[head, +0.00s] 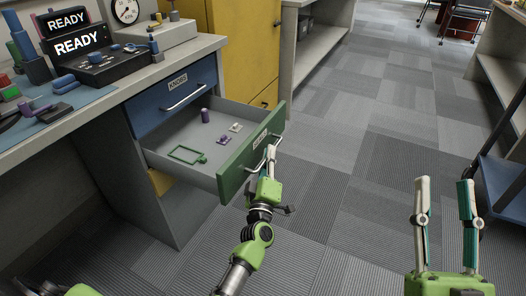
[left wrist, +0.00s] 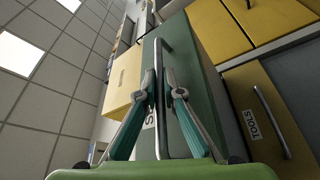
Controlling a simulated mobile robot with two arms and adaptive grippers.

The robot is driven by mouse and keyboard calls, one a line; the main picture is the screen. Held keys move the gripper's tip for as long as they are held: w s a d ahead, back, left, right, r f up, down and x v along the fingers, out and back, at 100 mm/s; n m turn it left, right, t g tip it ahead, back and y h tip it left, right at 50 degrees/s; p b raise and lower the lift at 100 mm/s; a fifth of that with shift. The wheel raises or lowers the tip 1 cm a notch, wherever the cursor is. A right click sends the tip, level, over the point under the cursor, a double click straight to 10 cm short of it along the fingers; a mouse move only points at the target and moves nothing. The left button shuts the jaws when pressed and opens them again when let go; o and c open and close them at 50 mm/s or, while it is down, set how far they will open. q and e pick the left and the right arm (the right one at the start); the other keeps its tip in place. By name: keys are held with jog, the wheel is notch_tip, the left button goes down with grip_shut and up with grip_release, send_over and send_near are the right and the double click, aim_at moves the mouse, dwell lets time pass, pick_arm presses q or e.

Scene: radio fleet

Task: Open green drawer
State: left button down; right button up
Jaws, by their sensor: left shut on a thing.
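The green drawer (head: 234,174) is pulled well out of the grey workbench, so its inside shows in the head view. Its front carries a label and a metal bar handle (head: 271,150). My left gripper (head: 270,158) is at the drawer front, shut on the handle. In the left wrist view the handle (left wrist: 162,125) runs between the two fingers of the left gripper (left wrist: 160,78), against the green drawer front (left wrist: 195,85). My right gripper (head: 444,184) is open and empty, pointing up over the carpet at the lower right.
The drawer holds a purple cylinder (head: 205,115), a green frame (head: 187,154) and small parts. A shut blue drawer (head: 175,98) labelled KNOBS sits above. A yellow cabinet (head: 247,45) stands behind. A dark blue cart (head: 500,175) is at right; the carpet (head: 360,150) between is clear.

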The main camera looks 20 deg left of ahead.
pick_arm(q)
jog(key=shift+d+f, duration=0.1)
jog(key=shift+d, duration=0.15)
jog(key=c, duration=2.4)
grip_release()
jog(key=shift+c, duration=0.2)
jog(key=v, duration=1.2)
